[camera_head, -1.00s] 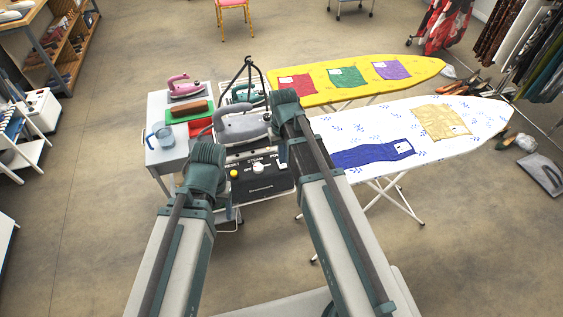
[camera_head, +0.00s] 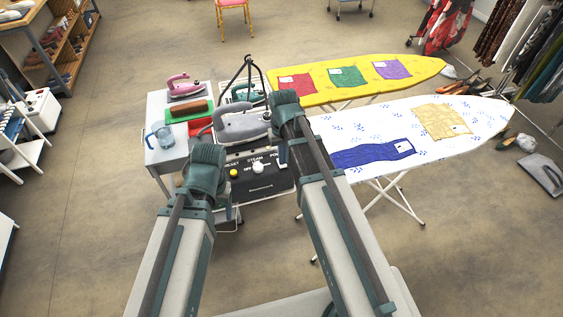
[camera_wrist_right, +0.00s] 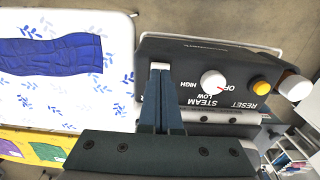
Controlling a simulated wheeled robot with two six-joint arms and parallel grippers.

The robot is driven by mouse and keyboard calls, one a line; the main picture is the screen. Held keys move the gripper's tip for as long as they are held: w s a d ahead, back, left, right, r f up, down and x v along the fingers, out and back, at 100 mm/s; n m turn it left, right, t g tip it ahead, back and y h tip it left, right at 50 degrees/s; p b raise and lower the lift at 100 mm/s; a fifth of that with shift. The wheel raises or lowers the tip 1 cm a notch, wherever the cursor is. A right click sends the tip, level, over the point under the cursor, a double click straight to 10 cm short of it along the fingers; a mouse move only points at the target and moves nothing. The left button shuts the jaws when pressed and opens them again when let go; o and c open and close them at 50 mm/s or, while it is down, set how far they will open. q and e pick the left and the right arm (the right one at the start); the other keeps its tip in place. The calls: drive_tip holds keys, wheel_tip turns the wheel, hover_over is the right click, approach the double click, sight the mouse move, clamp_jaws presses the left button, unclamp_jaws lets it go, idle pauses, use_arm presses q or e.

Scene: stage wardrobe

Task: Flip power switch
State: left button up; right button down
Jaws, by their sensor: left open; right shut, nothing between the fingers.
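The black control panel of the ironing station (camera_head: 262,186) shows below the grey iron (camera_head: 240,125) in the head view. It bears a yellow reset button (camera_wrist_right: 262,86) and a white steam knob (camera_wrist_right: 212,82). In the right wrist view my right gripper (camera_wrist_right: 158,74) is shut and empty, its tips against or just over the panel. A small white piece at the tips (camera_wrist_right: 158,65) looks like the power switch; its position and contact are unclear. The power label is partly hidden by my right arm in the head view. My left arm shows left of the panel; its fingers are hidden.
A white ironing board (camera_head: 350,140) with blue and tan cloths stands to the right, and a yellow board (camera_head: 310,85) behind it. A grey side table (camera_head: 165,158) holds a blue jug (camera_head: 166,138).

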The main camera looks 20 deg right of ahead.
sight(282, 166)
drive_tip(key=shift+f+b, duration=0.55)
drive_tip(key=shift+f, duration=0.05)
drive_tip(key=shift+r, duration=0.1)
wheel_tip(282, 166, up, 7)
drive_tip(key=p, duration=0.7)
idle(0.4)
drive_tip(key=shift+s+a+f, duration=0.2)
drive_tip(key=shift+f, duration=0.15)
drive_tip(key=s+a+f+n+h+b, duration=0.1)
drive_tip(key=s+a+f+n+b, duration=0.2)
drive_tip(key=s+a+f+b, duration=0.7)
drive_tip(key=s+f+b, duration=0.1)
drive_tip(key=s+b, duration=0.1)
drive_tip(key=s, duration=0.2)
drive_tip(key=shift+f, duration=0.3)
